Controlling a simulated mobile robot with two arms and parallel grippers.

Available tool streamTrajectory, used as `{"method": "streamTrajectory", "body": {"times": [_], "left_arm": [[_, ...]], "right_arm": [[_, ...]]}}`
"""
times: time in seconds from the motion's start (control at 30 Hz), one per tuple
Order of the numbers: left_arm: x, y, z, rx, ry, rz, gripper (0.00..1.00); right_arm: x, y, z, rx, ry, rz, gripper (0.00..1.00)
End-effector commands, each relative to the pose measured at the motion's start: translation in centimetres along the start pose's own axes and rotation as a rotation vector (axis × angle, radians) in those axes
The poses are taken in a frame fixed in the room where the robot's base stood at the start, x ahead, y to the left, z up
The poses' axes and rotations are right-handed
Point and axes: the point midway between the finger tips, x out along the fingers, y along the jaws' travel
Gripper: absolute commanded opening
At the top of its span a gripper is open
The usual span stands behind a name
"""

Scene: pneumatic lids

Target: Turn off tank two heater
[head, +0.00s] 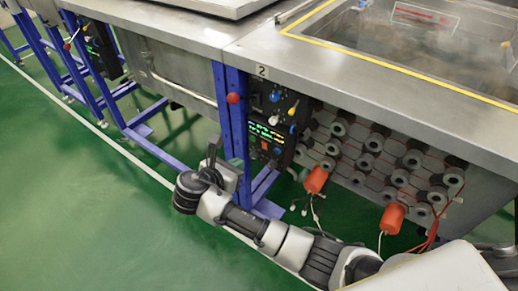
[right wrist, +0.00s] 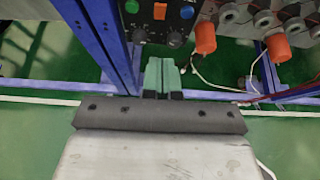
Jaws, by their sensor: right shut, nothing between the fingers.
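The tank two control panel (head: 271,122) is a black box under the tank's edge, below a label "2" (head: 261,71). It has lit green and orange displays, coloured buttons and several knobs. The right wrist view shows the panel's lower part (right wrist: 158,27), with a green, an orange and a blue button and two dark knobs (right wrist: 175,39). Which control is the heater's cannot be read. My right gripper (head: 213,148) is shut and empty, in front of and left of the panel, apart from it. Its closed fingers (right wrist: 161,72) point toward the panel's underside. My left gripper is out of view.
Blue frame posts (head: 229,120) stand just left of the panel. Orange cylinders (head: 316,180) with loose wires hang to the right. Another tank's panel (head: 102,50) is at the far left. Green floor (head: 90,210) is clear in front.

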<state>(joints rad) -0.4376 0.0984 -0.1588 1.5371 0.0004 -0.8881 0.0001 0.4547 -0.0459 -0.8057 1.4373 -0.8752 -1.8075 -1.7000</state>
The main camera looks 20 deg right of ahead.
Motion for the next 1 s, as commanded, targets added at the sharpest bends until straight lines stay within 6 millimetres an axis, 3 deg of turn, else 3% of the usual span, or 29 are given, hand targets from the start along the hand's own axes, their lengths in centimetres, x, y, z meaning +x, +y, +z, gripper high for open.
{"method": "streamTrajectory", "body": {"times": [0.2, 0.4, 0.6, 1.0], "left_arm": [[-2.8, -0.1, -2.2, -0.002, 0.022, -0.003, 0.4], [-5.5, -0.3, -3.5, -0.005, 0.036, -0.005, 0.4], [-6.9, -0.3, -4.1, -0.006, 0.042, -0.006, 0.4], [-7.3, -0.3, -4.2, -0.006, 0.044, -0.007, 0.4]], "right_arm": [[5.1, -0.1, -0.2, 0.001, -0.002, -0.004, 0.0], [8.6, 0.0, 0.7, 0.003, -0.002, -0.002, 0.0], [10.2, 0.0, 1.8, 0.001, 0.0, -0.001, 0.0], [10.5, 0.0, 2.0, 0.0, 0.001, 0.0, 0.0]]}}
